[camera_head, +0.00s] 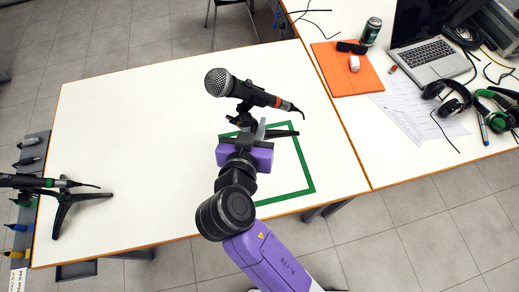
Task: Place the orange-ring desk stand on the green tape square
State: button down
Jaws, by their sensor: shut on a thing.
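The orange-ring desk stand (257,95) carries a microphone with a silver mesh head and an orange band. It is at the upper left part of the green tape square (300,165) on the white table. My gripper (255,131) is shut on the stand, around its lower part below the microphone. One dark leg of the stand shows to the right, over the square. My arm hides the lower left part of the square and much of the stand's base, so I cannot tell whether the feet touch the table.
A second microphone stand (66,204) with a green ring stands at the table's left edge. The white table (130,130) is clear between them. On the right table are an orange mat (340,82), a can (371,31), a laptop (425,50) and headphones (447,100).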

notch_tip(320, 180, down, 13)
jog(key=shift+a+f, duration=0.1)
jog(key=shift+f, duration=0.05)
dwell(0.4)
jog(key=shift+f, duration=0.15)
jog(key=c, duration=1.3)
grip_release()
jog(key=shift+c, duration=0.2)
jog(key=b+v, duration=0.1)
jog(key=v, duration=1.1)
